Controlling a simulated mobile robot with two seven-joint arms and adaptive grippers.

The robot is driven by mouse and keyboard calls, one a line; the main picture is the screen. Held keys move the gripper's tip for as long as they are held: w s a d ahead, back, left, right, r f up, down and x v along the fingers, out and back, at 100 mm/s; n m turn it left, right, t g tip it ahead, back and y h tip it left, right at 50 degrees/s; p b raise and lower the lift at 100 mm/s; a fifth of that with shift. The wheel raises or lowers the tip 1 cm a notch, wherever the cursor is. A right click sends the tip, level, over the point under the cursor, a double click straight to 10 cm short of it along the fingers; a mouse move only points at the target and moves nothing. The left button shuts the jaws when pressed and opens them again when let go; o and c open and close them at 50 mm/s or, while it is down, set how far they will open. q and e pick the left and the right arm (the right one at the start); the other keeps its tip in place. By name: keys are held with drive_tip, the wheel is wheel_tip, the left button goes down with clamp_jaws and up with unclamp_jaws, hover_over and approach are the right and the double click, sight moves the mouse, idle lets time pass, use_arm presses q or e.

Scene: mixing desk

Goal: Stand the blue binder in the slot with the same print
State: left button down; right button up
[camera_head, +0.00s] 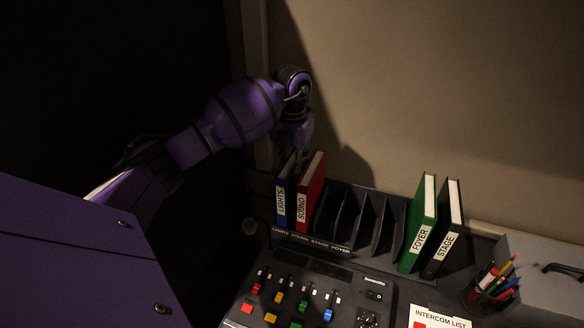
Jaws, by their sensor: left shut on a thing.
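The blue binder (283,204), with LIGHTS on its spine, stands nearly upright at the left end of the dark rack (312,243). The rack's front edge carries small prints, LIGHTS at the far left, and the blue binder is above that one. Whether its base touches the slot floor I cannot tell. My left gripper (290,150) is at the top of the blue binder, shut on it, its fingers dark and partly hidden. The red binder (310,190), printed SOUND, stands close on its right. My right gripper is out of view.
Several empty slots lie right of the red binder. A green FOYER binder (419,227) and a black STAGE binder (446,232) stand at the rack's right. A pen cup (482,297), a grey box (545,280), an intercom sheet (436,317) and a fader desk (310,290) are nearby.

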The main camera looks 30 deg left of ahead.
use_arm(q)
drive_tip(key=shift+f, duration=0.25)
drive_tip(key=c, duration=1.8)
unclamp_jaws()
drive_tip(key=shift+o, duration=0.2)
wheel_tip(320, 180, up, 12)
drive_tip(key=shift+r, duration=0.25)
